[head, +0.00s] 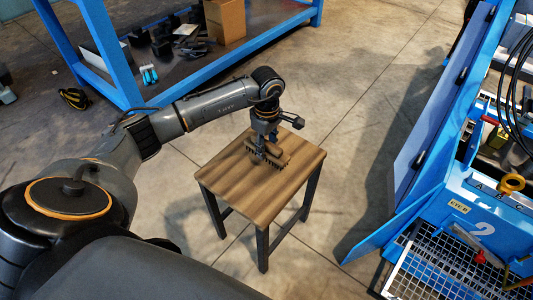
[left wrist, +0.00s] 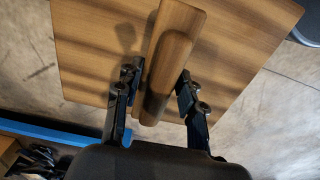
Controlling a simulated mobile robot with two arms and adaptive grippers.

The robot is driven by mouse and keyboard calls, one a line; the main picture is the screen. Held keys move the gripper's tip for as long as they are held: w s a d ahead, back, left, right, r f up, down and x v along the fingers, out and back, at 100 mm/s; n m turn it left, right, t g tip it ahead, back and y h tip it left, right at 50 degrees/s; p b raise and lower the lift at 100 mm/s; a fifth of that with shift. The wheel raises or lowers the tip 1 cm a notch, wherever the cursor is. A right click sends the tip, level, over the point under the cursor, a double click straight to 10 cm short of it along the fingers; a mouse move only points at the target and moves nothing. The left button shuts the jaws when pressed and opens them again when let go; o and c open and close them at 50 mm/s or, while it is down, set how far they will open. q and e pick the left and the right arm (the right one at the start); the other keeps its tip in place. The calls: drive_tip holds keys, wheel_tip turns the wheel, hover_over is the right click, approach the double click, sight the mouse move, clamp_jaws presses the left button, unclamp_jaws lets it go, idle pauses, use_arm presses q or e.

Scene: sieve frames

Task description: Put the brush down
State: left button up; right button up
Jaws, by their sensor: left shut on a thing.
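The brush has a brown wooden handle and back (left wrist: 170,62) and dark bristles, which show in the head view (head: 280,164). It is at the wooden table's top (head: 240,195), near the middle. I cannot tell whether the bristles rest on the table or hang just above it. My left gripper (head: 264,148) is over the table and shut on the brush. In the left wrist view its two fingers (left wrist: 152,100) stand on either side of the wooden handle. My right gripper is in neither view.
A blue machine with an open door panel (head: 425,140) and a metal grate (head: 440,268) stands at the right. A blue-framed shelf (head: 215,68) with a cardboard box (head: 225,20) is at the back left. The table top around the brush is clear.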

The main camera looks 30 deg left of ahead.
sight(267, 153)
use_arm(q)
drive_tip(key=shift+f, duration=1.45)
drive_tip(key=shift+f+b, duration=0.2)
drive_tip(key=shift+b, duration=0.2)
drive_tip(key=o, duration=1)
drive_tip(key=shift+r, duration=0.1)
